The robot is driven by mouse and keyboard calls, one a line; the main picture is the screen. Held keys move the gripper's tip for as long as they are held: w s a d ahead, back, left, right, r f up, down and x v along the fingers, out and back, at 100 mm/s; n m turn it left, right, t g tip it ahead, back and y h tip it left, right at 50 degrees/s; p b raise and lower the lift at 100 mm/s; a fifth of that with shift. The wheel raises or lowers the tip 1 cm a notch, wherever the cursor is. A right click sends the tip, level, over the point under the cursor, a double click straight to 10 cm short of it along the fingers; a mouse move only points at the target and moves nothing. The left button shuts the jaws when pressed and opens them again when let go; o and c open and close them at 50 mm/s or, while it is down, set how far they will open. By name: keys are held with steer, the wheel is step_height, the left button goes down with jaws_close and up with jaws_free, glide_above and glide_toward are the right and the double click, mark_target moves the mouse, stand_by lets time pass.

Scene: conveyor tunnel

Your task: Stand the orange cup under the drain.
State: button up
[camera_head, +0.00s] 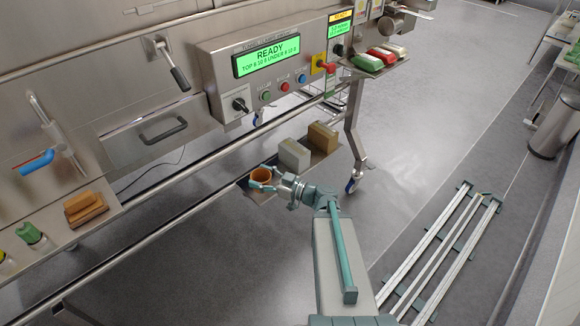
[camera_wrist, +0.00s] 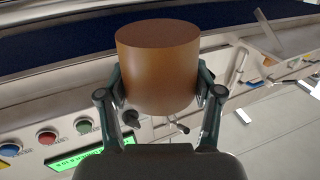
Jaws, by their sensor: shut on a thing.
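The orange cup (camera_head: 261,175) is in the head view near the middle, upright with its open top showing. My gripper (camera_head: 263,184) is shut on its sides, one finger on each side. In the wrist view the cup (camera_wrist: 158,70) fills the space between the fingers (camera_wrist: 160,95). The cup is over the left end of a low metal shelf (camera_head: 262,198); I cannot tell whether it touches it. A blue-handled valve (camera_head: 37,163) with a metal pipe is on the machine at the left; I cannot tell whether it is the drain.
A white box (camera_head: 294,155) and a brown box (camera_head: 322,138) stand on the shelf right of the cup. A long rail (camera_head: 170,218) runs along the machine front.

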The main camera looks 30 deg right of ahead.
steer(key=w+d+f+m+t+h+b, duration=0.2)
steer(key=w+d+f+m+h+b, duration=0.2)
steer(key=d+b, duration=0.6)
step_height(320, 180, down, 3)
steer(key=shift+w+r+t+h, duration=0.1)
steer(key=shift+w+t+h, duration=0.15)
steer(key=shift+h, duration=0.75)
steer(key=shift+b, duration=0.6)
steer(key=b, duration=0.7)
steer(key=shift+w+f, duration=0.2)
steer(key=shift+w, duration=0.05)
